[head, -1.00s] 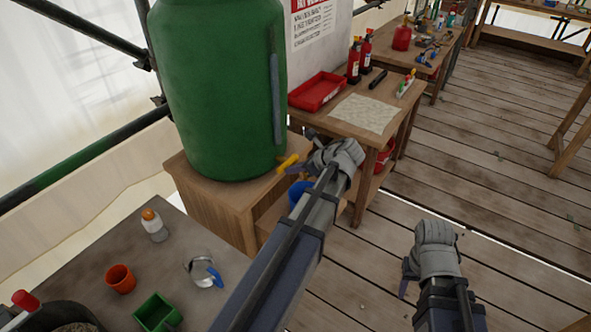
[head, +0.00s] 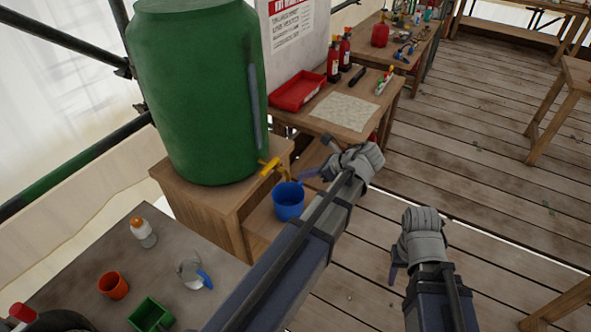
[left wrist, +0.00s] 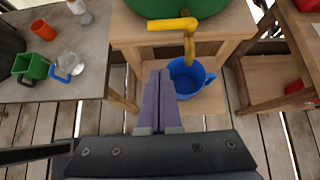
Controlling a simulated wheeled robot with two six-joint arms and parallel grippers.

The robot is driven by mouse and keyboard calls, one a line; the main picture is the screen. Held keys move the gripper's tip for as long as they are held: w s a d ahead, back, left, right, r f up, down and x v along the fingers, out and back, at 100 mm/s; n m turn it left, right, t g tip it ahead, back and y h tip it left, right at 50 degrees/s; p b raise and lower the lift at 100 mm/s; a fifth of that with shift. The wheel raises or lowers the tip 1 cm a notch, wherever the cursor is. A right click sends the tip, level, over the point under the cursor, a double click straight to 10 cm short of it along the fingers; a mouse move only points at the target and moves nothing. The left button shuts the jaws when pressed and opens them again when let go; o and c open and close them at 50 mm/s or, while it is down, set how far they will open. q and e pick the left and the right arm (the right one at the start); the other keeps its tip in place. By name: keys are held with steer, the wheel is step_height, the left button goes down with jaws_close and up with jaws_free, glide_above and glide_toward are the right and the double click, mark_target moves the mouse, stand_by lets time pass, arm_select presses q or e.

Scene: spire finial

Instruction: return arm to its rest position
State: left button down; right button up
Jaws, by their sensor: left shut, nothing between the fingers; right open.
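My left arm reaches in from the lower left in the head view. Its gripper (head: 312,173) is shut and empty, just right of the blue mug (head: 288,202) and the yellow tap (head: 270,166) of the green barrel (head: 195,95). In the left wrist view the purple fingers (left wrist: 160,78) are together, pointing up beside the blue mug (left wrist: 202,88), with the yellow tap (left wrist: 178,24) beyond. The mug stands under the tap on a wooden shelf. My right gripper (head: 395,270) hangs low over the plank floor, open and apart from everything; its fingers are mostly hidden.
A grey table (head: 70,262) at lower left holds an orange cup (head: 113,285), a green container (head: 151,315), a clear jug (head: 190,271) and a bottle (head: 143,232). A wooden bench (head: 310,122) with a red tray (head: 298,91) stands behind.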

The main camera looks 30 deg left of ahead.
arm_select(q)
steer(key=shift+d+r, duration=0.25)
steer(key=shift+d, duration=0.1)
steer(key=s+d+f+n+h, duration=0.4)
steer(key=s+d+n, duration=0.3)
steer(key=d, duration=0.3)
steer(key=s+d+f+n+h, duration=0.3)
steer(key=s+d+n, duration=0.4)
steer(key=d, duration=0.4)
steer(key=shift+s+f+n+g+h, duration=0.4)
steer(key=shift+s+h, duration=0.2)
steer(key=shift+h, duration=0.3)
